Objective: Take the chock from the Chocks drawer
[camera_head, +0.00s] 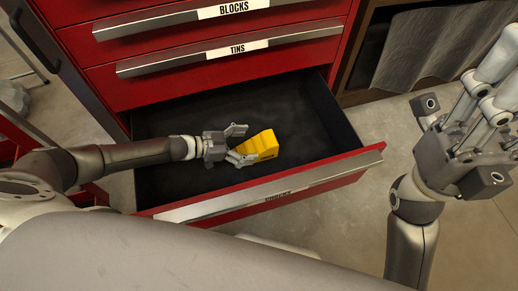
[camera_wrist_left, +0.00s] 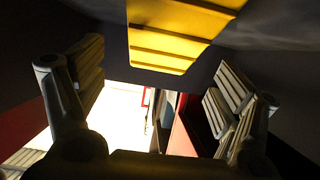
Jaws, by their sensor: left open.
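The yellow chock (camera_head: 261,147) lies in the open bottom drawer (camera_head: 182,117), whose front label is seen edge-on and hard to read. The chock also fills the upper middle of the left wrist view (camera_wrist_left: 175,35), with dark ridges across it. My left gripper (camera_head: 243,142) is open inside the drawer, its fingers just left of the chock and pointing at it. In the left wrist view the chock shows beyond and between the two fingers; contact cannot be told. My right gripper (camera_head: 475,120) is at the right, outside the drawer, close to the camera.
The red cabinet has shut drawers labelled Blocks (camera_head: 232,8) and Tins (camera_head: 236,48) above the open one. The open drawer's front with its long handle (camera_head: 270,192) stands nearest me. A dark shelf with grey cloth (camera_head: 435,48) is at the upper right. Bare floor lies right of the drawer.

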